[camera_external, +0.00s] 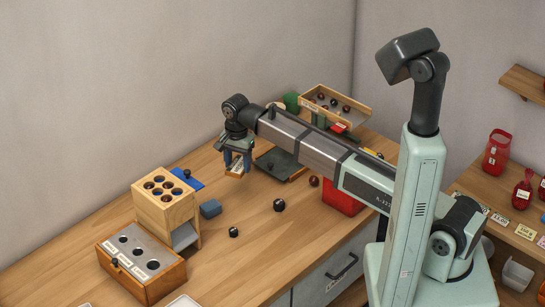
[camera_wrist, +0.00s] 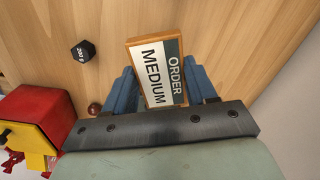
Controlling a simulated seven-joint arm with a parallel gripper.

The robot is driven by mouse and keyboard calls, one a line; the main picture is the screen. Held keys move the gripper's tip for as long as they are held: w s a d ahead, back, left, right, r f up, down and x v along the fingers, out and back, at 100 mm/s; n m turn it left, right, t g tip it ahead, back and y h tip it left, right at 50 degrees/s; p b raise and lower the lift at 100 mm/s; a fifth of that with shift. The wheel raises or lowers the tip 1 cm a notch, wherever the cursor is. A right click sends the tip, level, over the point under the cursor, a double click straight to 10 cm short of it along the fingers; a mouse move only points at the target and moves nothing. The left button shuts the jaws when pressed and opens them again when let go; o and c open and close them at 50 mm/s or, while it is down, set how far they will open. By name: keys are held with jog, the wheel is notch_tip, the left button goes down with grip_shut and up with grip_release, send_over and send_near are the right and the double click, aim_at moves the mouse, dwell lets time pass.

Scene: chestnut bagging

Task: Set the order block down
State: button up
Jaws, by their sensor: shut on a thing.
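The order block (camera_wrist: 155,62) is a wooden-edged tile with a white and dark green face reading "ORDER MEDIUM". My gripper (camera_external: 237,162) is shut on it, with blue fingers on both sides of the block in the wrist view. In the external view the block (camera_external: 235,172) shows edge-on under the fingers, over the back middle of the wooden table (camera_external: 265,240). I cannot tell whether its lower edge touches the table.
A wooden holder of chestnuts (camera_external: 151,211) and a box with round holes (camera_external: 160,282) stand left. A dark scale plate (camera_external: 271,164) and red bin (camera_external: 343,200) are right. The front middle is mostly clear.

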aim_at(239, 194)
jog(key=shift+f, duration=5)
jog(key=shift+f, duration=0.1)
jog(key=o, duration=1)
jog(key=shift+o, duration=0.2)
jog(key=shift+n, duration=0.3)
notch_tip(239, 194, up, 12)
jog(key=shift+r, duration=0.1)
